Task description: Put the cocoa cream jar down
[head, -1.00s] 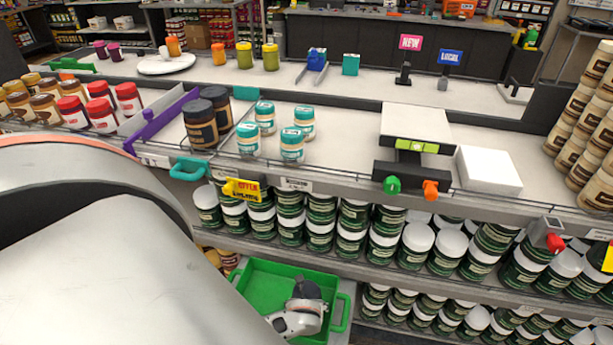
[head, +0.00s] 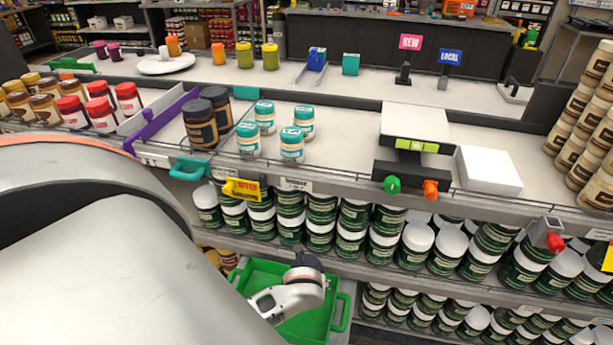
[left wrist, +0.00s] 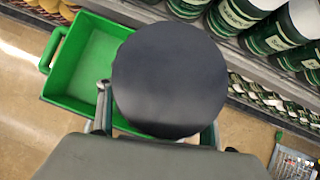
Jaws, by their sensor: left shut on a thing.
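The cocoa cream jar shows by its round dark lid (left wrist: 170,80) in the left wrist view; its body is hidden below the lid. In the head view the same dark lid (head: 306,262) shows at the end of my left gripper (head: 306,280), over the green basket. My left gripper, its fingers (left wrist: 158,132) beside the lid, is shut on the jar. My right gripper is not in view.
The green basket (head: 342,310) is below the shelf edge and looks empty where its floor shows (left wrist: 98,60). Teal-lidded jars (head: 292,146) stand on the shelf top, with bare surface around them. Green jars (head: 351,225) fill the shelf below.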

